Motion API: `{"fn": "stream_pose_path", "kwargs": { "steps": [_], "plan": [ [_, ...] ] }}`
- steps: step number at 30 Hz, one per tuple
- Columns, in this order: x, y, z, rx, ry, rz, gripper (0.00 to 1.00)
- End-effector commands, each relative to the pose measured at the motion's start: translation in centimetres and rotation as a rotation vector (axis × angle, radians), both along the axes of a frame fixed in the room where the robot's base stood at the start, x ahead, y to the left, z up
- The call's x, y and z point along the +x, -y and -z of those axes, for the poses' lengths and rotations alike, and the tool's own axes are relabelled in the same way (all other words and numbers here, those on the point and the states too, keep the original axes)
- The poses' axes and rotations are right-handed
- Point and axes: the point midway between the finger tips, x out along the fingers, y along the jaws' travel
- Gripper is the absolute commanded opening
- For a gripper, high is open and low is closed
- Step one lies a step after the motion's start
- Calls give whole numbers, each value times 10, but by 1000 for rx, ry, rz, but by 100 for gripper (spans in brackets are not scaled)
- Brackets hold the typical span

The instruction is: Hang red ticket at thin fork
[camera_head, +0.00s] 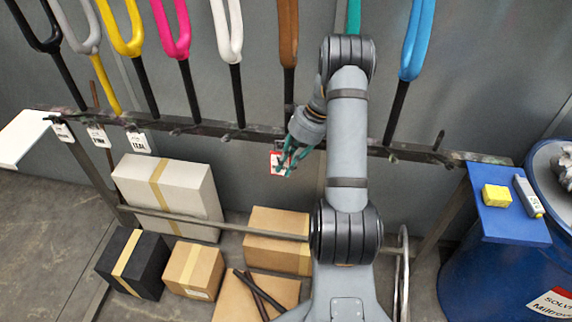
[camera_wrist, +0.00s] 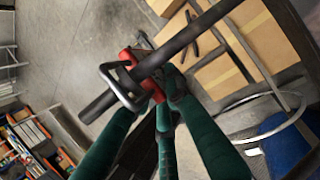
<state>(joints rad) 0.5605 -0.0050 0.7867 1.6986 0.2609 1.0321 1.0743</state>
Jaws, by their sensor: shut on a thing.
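My gripper (camera_head: 284,163), with green fingers, is shut on the red ticket (camera_head: 277,160), just below the rail under the brown fork (camera_head: 288,40). The brown fork looks narrow from here. In the wrist view, the fingertips (camera_wrist: 165,88) grip the red ticket (camera_wrist: 128,56). A metal wire loop (camera_wrist: 106,72) at the ticket meets a dark rod (camera_wrist: 188,35) that crosses the view. The rod seems to pass through the loop, but I cannot tell for sure. The fingers and rod hide part of the ticket.
The dark rail (camera_head: 215,130) carries pegs and several coloured forks. White tickets (camera_head: 138,142) hang at its left. Boxes (camera_head: 180,195) stand on the floor below. A blue drum (camera_head: 455,275) at the right bears a yellow block (camera_head: 497,196).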

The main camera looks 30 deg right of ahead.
Motion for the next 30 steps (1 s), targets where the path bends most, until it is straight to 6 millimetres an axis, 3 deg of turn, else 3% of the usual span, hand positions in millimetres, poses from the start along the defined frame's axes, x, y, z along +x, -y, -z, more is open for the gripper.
{"fn": "stream_pose_path", "kwargs": {
  "steps": [8,9,19,30],
  "plan": [
    [0,0,0,0,0,0,0],
    [0,0,0,0,0,0,17],
    [0,0,0,0,0,0,36],
    [1,-2,-1,2,1,0,37]
  ]
}}
